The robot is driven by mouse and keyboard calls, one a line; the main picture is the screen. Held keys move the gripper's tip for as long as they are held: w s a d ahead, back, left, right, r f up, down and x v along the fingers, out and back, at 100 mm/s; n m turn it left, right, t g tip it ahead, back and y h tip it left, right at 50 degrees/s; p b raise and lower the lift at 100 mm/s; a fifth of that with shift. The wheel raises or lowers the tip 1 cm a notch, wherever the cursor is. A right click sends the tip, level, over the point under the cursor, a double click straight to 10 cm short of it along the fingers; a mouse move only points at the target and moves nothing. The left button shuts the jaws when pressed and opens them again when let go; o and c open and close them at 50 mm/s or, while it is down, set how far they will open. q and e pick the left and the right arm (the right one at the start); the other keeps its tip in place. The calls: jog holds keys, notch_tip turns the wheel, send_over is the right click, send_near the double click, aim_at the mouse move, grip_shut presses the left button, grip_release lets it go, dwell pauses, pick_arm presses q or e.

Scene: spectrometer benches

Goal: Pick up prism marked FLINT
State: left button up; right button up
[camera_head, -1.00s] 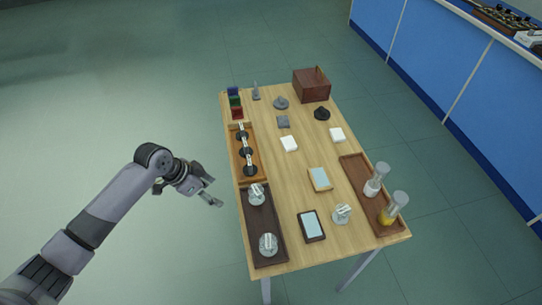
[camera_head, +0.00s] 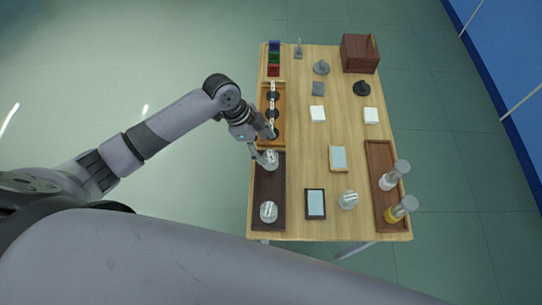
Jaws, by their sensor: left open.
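Three clear glass pieces with pale labels, which look like prisms, show in the head view. One (camera_head: 269,161) stands at the far end of a dark tray (camera_head: 266,185), another (camera_head: 268,212) at its near end. The third (camera_head: 348,200) stands on the bare table (camera_head: 300,160). The labels are too small to read, so I cannot tell which is marked FLINT. My left gripper (camera_head: 264,144) is open and empty, its fingers just above and beside the far glass piece. I cannot tell whether they touch it. My right gripper is not in view.
An orange wooden rack (camera_head: 279,95) with several black round holders lies beyond the dark tray. A brown tray (camera_head: 378,157) with two jars stands at the right. A dark-framed pad (camera_head: 316,204) and a brown box (camera_head: 360,54) are also on the table.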

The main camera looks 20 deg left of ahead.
aim_at(270, 156)
pick_arm(q)
jog(key=shift+d+f, duration=0.2)
jog(key=shift+f, duration=0.3)
jog(key=shift+d+f+p, duration=0.15)
jog(key=shift+f+p, duration=0.15)
jog(key=shift+p, duration=0.05)
jog(key=p+x, duration=0.1)
jog(key=x, duration=0.2)
jog(key=shift+f, duration=0.25)
jog(key=shift+d+f, duration=0.2)
jog(key=shift+f, duration=0.25)
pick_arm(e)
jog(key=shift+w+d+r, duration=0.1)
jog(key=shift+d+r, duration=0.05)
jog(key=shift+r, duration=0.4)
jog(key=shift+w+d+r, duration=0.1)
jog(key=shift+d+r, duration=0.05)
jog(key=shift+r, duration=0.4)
pick_arm(q)
jog(key=shift+c, duration=0.4)
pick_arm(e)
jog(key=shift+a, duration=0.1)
pick_arm(q)
jog(key=c, duration=1.1)
jog(key=shift+c, duration=0.5)
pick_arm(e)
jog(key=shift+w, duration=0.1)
